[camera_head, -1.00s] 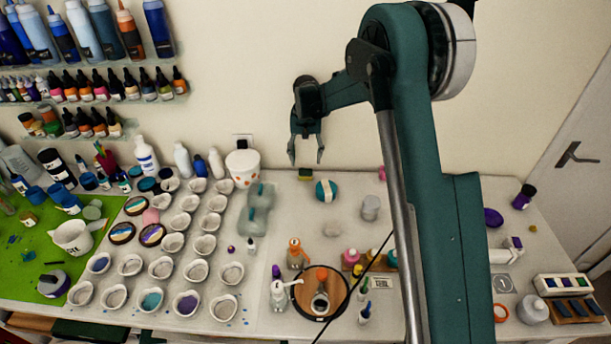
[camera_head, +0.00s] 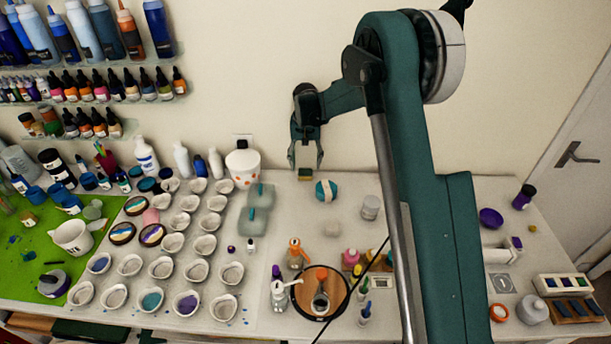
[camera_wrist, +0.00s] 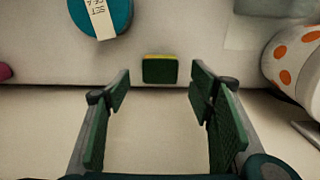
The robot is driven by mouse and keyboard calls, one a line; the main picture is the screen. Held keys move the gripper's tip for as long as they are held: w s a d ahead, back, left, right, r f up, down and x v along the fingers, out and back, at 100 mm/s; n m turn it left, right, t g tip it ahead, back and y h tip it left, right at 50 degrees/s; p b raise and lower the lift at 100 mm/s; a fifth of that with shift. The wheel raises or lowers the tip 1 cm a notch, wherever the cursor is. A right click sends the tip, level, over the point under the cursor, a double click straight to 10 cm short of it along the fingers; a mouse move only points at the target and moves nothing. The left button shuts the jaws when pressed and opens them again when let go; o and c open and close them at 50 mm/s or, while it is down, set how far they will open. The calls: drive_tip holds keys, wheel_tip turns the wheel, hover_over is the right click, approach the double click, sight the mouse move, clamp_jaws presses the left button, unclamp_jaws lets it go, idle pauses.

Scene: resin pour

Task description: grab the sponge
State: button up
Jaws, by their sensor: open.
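The sponge (camera_wrist: 160,69) is a small block, dark green with a yellow edge, lying on the pale table. In the wrist view it sits in the upper middle, just beyond and between my fingertips, not touching either. My gripper (camera_wrist: 160,92) has its two fingers spread wide with nothing between them. In the head view my gripper (camera_head: 305,162) points down at the back of the table by the wall. It hides most of the sponge there, and a small yellowish part (camera_head: 304,177) shows below the fingers.
A teal round item with a pale label (camera_head: 326,190) lies close to the sponge; it also shows in the wrist view (camera_wrist: 118,14). A white bucket with orange dots (camera_head: 243,165) stands on the other side. Many cups and bottles fill the table's front and left.

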sight(305, 171)
drive_tip(key=shift+f, duration=0.1)
drive_tip(key=shift+f, duration=2.5)
drive_tip(key=shift+c, duration=0.5)
drive_tip(key=c, duration=0.6)
